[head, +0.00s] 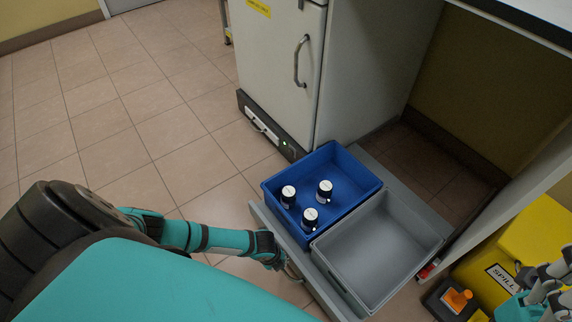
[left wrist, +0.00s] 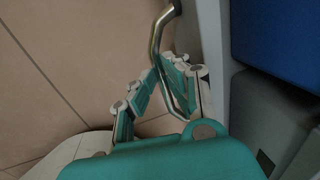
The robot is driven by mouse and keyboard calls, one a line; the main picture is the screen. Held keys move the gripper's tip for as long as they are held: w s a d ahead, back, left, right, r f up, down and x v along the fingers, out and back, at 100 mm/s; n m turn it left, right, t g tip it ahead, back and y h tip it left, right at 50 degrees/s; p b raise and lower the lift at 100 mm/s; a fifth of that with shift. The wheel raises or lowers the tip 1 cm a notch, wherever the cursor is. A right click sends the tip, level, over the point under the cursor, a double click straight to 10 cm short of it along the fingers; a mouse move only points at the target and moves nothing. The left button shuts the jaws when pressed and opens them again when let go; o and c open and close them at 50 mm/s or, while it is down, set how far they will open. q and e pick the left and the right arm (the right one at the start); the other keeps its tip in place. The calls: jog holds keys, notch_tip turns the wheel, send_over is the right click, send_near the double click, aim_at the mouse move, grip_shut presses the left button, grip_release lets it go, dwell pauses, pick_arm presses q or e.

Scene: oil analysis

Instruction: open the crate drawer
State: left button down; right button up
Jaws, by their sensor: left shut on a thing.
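The crate drawer (head: 279,235) is pulled out from under the bench. It carries a blue crate (head: 353,214) and an empty grey crate (head: 385,240) side by side. My left gripper (head: 285,266) is at the drawer's front. In the left wrist view, my left gripper (left wrist: 160,92) is shut on the bent metal handle (left wrist: 156,38), which passes between its fingers, beside the grey drawer front (left wrist: 211,50). The handle's lower end is partly hidden by the fingers. My right gripper (head: 546,285) shows only partly at the lower right, apart from the drawer.
Three white-capped dark bottles (head: 325,190) stand in the blue crate. A pale cabinet (head: 275,70) with a vertical handle stands behind it. A yellow spill box (head: 535,250) and a dark box with an orange knob (head: 457,299) are at the right. Tiled floor at the left is clear.

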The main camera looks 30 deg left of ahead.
pick_arm(q)
jog(key=shift+s+a, duration=0.25)
jog(key=shift+s, duration=0.35)
jog(key=c, duration=1.4)
grip_release()
jog(key=r, duration=0.4)
jog(key=s+r, duration=0.1)
jog(key=r, duration=0.2)
jog(key=s+r, duration=0.1)
jog(key=r, duration=0.3)
jog(key=shift+s+a+r, duration=0.1)
jog(key=shift+a+r, duration=0.25)
